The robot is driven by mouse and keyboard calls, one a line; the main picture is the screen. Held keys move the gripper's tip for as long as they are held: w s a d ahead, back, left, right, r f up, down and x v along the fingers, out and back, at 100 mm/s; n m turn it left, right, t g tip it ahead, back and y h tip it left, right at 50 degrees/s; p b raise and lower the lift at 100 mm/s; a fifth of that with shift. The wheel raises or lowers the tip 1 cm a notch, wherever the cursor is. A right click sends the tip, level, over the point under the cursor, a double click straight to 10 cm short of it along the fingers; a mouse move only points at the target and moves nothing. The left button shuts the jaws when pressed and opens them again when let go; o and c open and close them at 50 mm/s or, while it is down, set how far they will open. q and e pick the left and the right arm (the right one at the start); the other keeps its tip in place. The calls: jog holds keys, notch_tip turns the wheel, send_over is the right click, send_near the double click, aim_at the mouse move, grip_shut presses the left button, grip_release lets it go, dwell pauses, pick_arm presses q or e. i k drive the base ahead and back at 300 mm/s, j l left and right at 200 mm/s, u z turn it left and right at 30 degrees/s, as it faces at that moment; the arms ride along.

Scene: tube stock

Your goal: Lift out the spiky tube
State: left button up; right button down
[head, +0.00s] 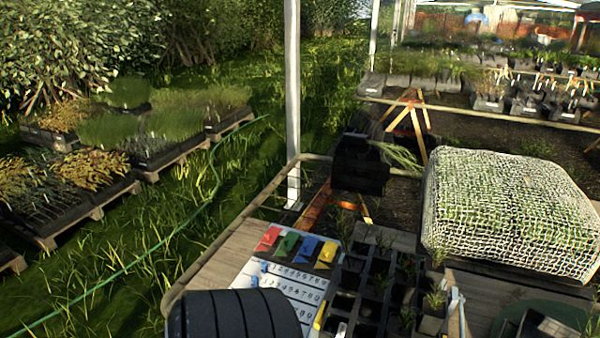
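A dark tray of square black plant tubes (368,295) stands on the bench at the lower middle. Several tubes hold small green tufts and others look empty or dark. A tube with a spiky green tuft (435,300) stands at the tray's right side, near the bottom edge. Other thin spiky leaves (345,226) show at the tray's far end. I cannot tell for certain which is the spiky tube. Neither of my grippers can be made out in the head view.
A numbered white board (282,290) with red, green, blue and yellow tags lies left of the tray. A black ribbed rounded object (235,315) covers its lower-left part. A netted block (508,210) sits at right. A white post (292,95) rises behind the bench.

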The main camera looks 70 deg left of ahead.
aim_at(351, 268)
jog(key=u, duration=1.9)
